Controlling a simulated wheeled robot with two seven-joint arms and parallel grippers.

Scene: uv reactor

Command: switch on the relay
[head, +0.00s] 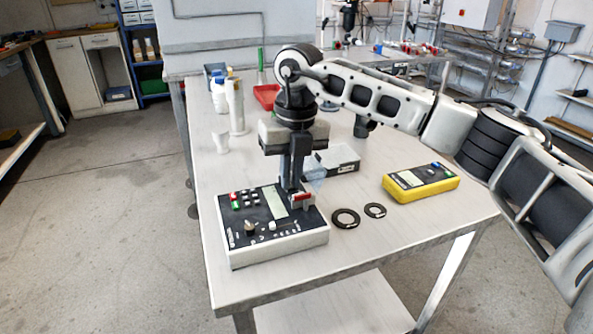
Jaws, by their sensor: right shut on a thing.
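A control box (275,248) with a black top panel, a small screen, several buttons and knobs stands near the front left of the table. At its right back corner is a small red part (302,197) on a light block, likely the relay's switch. My right gripper (296,190) points straight down over that corner. Its fingers are shut on the red part, which they partly hide. I cannot read which position the switch is in. My left gripper is not in view.
A yellow meter (420,183) lies to the right on the table (375,237). Two black rings, one being the larger ring (345,219), lie beside the box. The front right tabletop is clear.

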